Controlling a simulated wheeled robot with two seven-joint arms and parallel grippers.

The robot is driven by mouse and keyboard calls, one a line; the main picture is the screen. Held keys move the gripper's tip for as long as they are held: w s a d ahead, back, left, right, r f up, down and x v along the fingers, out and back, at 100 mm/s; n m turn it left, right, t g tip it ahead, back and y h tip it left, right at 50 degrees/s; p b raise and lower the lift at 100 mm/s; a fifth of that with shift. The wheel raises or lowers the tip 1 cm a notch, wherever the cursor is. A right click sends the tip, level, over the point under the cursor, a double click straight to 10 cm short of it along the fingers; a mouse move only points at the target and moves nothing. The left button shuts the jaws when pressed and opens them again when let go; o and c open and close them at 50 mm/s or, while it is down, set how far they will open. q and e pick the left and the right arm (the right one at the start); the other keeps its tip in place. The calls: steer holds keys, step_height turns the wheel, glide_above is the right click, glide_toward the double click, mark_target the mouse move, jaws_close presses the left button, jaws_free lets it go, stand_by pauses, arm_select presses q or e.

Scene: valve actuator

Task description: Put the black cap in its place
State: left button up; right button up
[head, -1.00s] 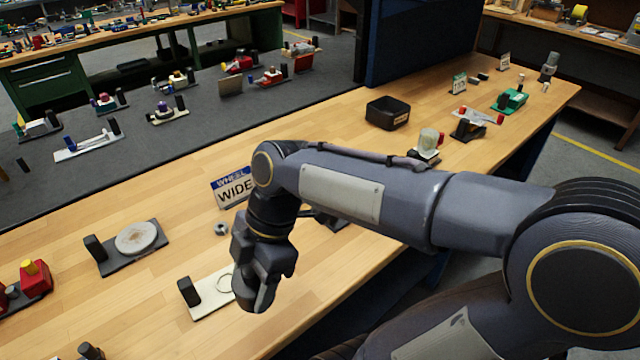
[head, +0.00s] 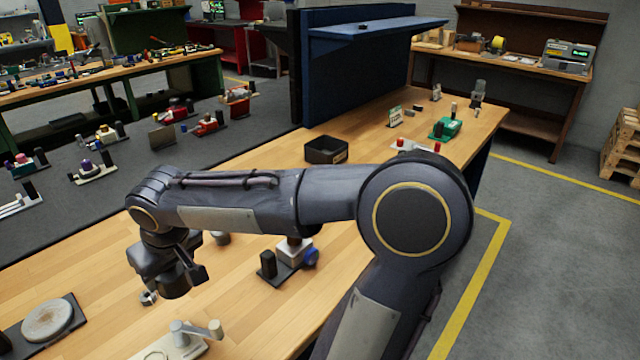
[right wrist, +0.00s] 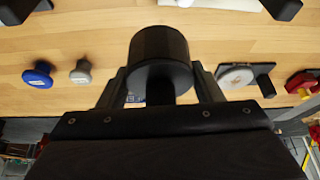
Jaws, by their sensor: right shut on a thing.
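My right gripper (head: 180,284) hangs above the wooden bench, near a small metal ring (head: 149,298). In the right wrist view its two fingers (right wrist: 160,90) are shut on the black cap (right wrist: 159,48), a dark, wide cylinder with a narrower part between the fingers. In the head view the cap does not stand out from the dark gripper. A white plate (head: 150,353) with a grey lever handle (head: 195,332) is at the bottom edge, partly cut off. I cannot tell which part the cap belongs to. My left gripper is not in view.
A black-based fixture with a white block (head: 294,250) and blue knob (head: 311,257) stands right of the gripper. A grey disc (head: 47,320) on a black base is at lower left. A black bin (head: 326,150) stands farther back.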

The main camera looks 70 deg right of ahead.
steer(key=shift+w+d+m, duration=0.2)
steer(key=shift+w+m, duration=0.1)
steer(key=shift+w+d, duration=0.2)
steer(key=w+d+f+p, duration=0.2)
steer(key=w+d+f, duration=0.7)
steer(key=shift+w+d+f, duration=0.15)
steer(key=shift+f, duration=0.2)
step_height(320, 180, down, 3)
steer(key=shift+w+f, duration=0.1)
steer(key=shift+f, duration=0.05)
